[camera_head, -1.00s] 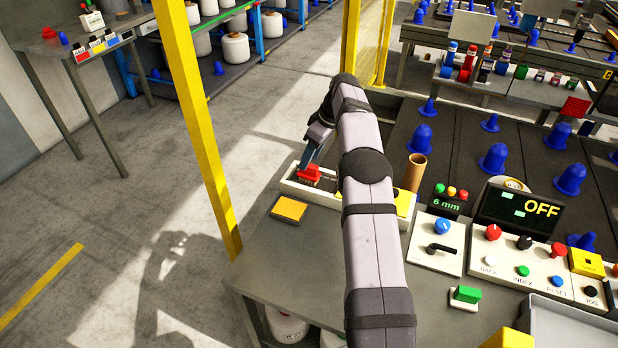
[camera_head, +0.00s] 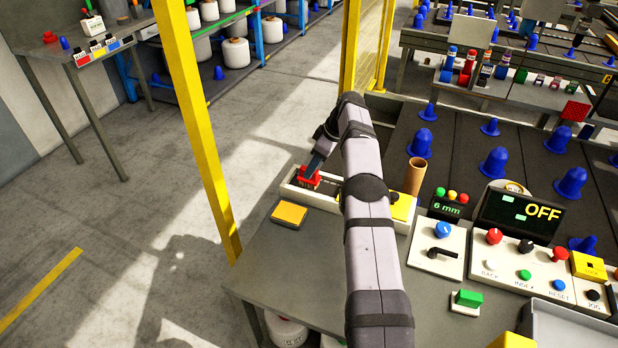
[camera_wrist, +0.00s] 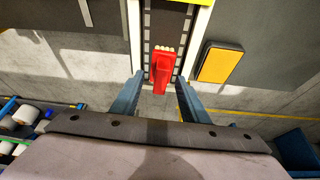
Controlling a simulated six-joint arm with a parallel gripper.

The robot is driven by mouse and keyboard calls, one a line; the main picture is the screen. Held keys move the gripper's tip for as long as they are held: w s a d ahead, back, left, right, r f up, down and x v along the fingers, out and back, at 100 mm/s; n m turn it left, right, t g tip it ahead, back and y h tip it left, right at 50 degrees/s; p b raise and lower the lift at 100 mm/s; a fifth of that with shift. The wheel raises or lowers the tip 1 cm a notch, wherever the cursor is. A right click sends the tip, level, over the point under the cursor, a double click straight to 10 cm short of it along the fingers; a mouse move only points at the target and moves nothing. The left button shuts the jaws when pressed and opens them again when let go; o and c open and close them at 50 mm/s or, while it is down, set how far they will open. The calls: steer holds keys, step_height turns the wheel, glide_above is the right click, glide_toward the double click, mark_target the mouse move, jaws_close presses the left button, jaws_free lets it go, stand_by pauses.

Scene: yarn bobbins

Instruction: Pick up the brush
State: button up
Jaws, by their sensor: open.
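The brush has a red back and handle with pale bristles. It sits at the left end of a white-walled tray (camera_head: 325,199) in the head view, and the brush (camera_head: 308,176) is partly hidden there by my gripper. In the wrist view the brush (camera_wrist: 161,70) lies between the two blue-grey fingers of my gripper (camera_wrist: 160,90). The fingers are open, with a gap visible on each side of the brush. In the head view my gripper (camera_head: 316,163) is right at the brush, and its fingertips are hard to make out.
A yellow-topped pad (camera_head: 289,213) lies beside the tray on the grey table. A brown cardboard tube (camera_head: 415,175) stands right of my arm. A control panel (camera_head: 510,265) is farther right. A yellow post (camera_head: 203,130) rises left of the table.

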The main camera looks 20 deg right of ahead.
steer(key=shift+p+x, duration=0.55)
steer(key=shift+x, duration=1.95)
steer(key=shift+s, duration=0.2)
steer(key=shift+c, duration=0.3)
steer(key=c, duration=0.8)
